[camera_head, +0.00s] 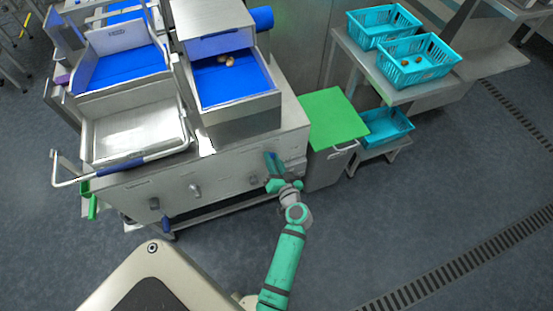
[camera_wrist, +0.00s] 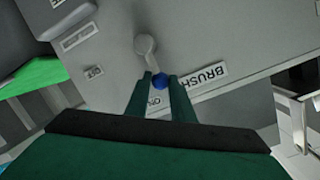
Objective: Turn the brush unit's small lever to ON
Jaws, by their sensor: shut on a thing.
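The brush unit's small lever has a grey round pivot (camera_wrist: 145,44) and a blue knob (camera_wrist: 160,82) in the wrist view. It sits on a grey panel beside an upside-down BRUSH label (camera_wrist: 203,76). The lever points from its pivot toward the ON label (camera_wrist: 154,101); the OFF label (camera_wrist: 94,72) lies off to the left. My gripper (camera_wrist: 161,84) is shut around the lever's blue knob, one finger on each side. In the head view my gripper (camera_head: 272,163) is at the right part of the machine's front panel, and hides the lever there.
The grey machine front (camera_head: 230,175) carries other knobs (camera_head: 195,190) to the left. A bin with a green lid (camera_head: 333,118) stands close to the right of my gripper. Teal crates (camera_head: 418,60) sit on a bench further right. The floor in front is clear.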

